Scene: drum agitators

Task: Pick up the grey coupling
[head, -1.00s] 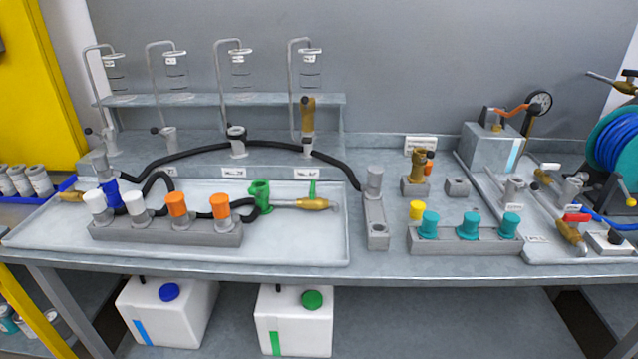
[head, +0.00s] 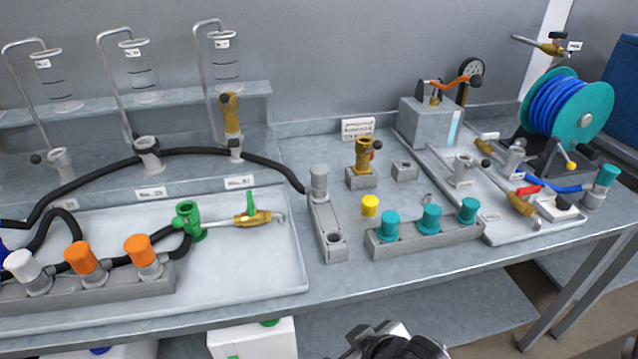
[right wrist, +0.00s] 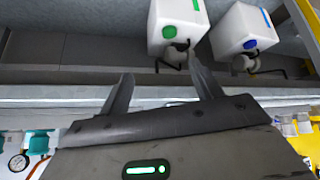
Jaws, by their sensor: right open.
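A grey cylindrical coupling (head: 319,182) stands upright at the far end of a grey two-place block (head: 327,224) on the bench. The near place of the block shows an open round socket. Three teal-capped couplings (head: 431,219) stand in a grey rack (head: 424,239) to its right. My right gripper (right wrist: 160,74) is open and empty in the right wrist view, pointing toward the white jugs under the bench. In the head view a dark part of my arm shows at the bottom edge, below and apart from the coupling. My left gripper is out of view.
A white tray (head: 262,274) with orange- and white-capped couplings and a black hose lies to the left. A yellow cap (head: 370,205) and a brass valve (head: 363,155) stand right of the block. White jugs (right wrist: 178,25) stand beneath the bench. Bench space before the block is clear.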

